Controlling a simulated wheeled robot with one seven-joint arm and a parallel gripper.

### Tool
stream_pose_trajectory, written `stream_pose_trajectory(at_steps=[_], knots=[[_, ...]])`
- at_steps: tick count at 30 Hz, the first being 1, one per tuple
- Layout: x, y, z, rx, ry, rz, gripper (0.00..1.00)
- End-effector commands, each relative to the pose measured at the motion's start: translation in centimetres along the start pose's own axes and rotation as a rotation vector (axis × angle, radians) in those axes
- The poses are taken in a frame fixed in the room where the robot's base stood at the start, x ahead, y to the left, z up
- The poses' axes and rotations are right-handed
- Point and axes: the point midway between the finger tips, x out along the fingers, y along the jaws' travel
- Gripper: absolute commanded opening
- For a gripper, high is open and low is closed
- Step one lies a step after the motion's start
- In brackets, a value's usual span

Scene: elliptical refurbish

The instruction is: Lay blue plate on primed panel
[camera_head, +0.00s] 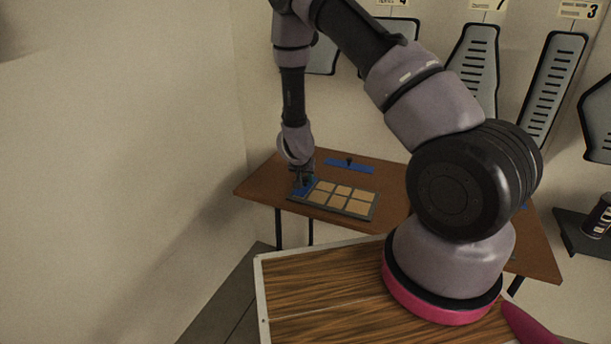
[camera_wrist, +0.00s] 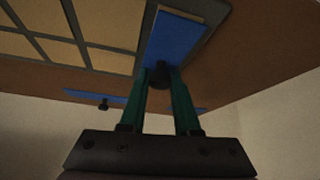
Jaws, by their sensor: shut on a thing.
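My gripper (camera_wrist: 160,78) is shut on the dark knob of a blue plate (camera_wrist: 177,38). In the wrist view this plate lies at the end of the panel (camera_wrist: 146,22), next to its tan squares, and looks flat on it. In the head view the held blue plate (camera_head: 302,187) shows at the panel's left end, partly hidden by my gripper (camera_head: 304,180). The panel (camera_head: 372,210) has a dark frame and several tan squares. A second, longer blue plate (camera_head: 362,168) with a dark knob lies on the table behind the panel; it also shows in the wrist view (camera_wrist: 84,96).
The brown table (camera_head: 258,188) stands against the wall, with bare wood left of and behind the panel. My arm hides much of its right side. Grey slotted boards (camera_head: 478,66) hang on the wall. A dark shelf with a can (camera_head: 598,215) is at the right.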

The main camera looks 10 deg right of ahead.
Motion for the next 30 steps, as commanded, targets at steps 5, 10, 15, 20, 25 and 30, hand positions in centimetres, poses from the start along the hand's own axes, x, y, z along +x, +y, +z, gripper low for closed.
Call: stream_pose_trajectory(at_steps=[5, 10, 15, 20, 25, 30], knots=[[0.20, -0.01, 0.13, -0.001, 0.000, 0.000, 0.00], [0.19, 0.00, 0.13, -0.001, 0.000, 0.000, 0.00], [0.20, 0.00, 0.14, 0.000, 0.000, 0.000, 0.00], [0.29, 0.00, 0.20, -0.001, 0.000, 0.000, 0.00], [0.44, 0.00, 0.29, -0.001, 0.000, 0.000, 0.00], [0.48, -0.01, 0.31, 0.000, 0.000, 0.000, 0.65]])
